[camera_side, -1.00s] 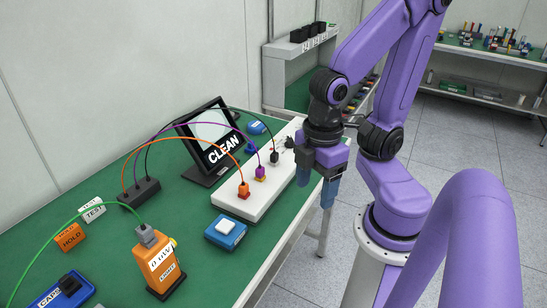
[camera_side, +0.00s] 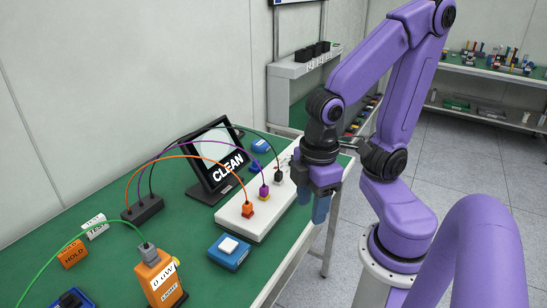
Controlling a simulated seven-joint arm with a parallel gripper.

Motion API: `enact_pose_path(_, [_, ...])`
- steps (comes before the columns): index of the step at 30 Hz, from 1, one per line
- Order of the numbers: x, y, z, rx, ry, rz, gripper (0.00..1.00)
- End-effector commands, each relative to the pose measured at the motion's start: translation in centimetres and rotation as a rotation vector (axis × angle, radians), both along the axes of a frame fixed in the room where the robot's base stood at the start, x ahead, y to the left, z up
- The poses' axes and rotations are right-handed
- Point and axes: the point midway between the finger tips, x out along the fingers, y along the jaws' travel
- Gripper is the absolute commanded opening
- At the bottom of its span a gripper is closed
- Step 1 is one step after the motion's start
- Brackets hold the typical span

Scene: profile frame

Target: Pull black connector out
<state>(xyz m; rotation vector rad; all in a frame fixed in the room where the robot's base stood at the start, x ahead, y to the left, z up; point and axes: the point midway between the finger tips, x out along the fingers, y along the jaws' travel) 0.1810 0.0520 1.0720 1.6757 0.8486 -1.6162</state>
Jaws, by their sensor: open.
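The black connector (camera_side: 278,176) stands upright at the far end of the white block (camera_side: 262,219), with a dark cable arching from it to the left. A purple connector (camera_side: 264,192) and an orange connector (camera_side: 248,209) stand in the same block, nearer the viewer. My gripper (camera_side: 319,207) points down just right of the black connector, near the block's right edge and apart from the connector. Its blue fingers are open, overlap in this view, and show nothing held.
A dark multi-socket box (camera_side: 143,209) takes the cables' other ends. A CLEAN sign (camera_side: 214,160) stands behind the block. A blue box with a white button (camera_side: 229,252) and an orange device (camera_side: 160,277) are in front. The green table (camera_side: 195,272) has bare room between them.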

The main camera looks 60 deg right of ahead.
Motion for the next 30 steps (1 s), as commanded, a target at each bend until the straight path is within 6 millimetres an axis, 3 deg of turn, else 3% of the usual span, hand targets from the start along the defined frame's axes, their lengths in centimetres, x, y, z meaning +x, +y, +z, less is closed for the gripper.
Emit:
enact_pose_path(8, [8.1, -2.0, -0.1, -0.053, -0.077, -0.654, 0.51])
enact_pose_path(18, [17.0, -8.4, -0.6, -0.101, -0.212, -1.492, 0.51])
enact_pose_path(24, [20.7, -13.9, -1.1, -0.119, -0.317, -1.971, 0.51])
enact_pose_path(30, [22.5, -18.8, -1.5, -0.126, -0.417, -2.333, 0.51])
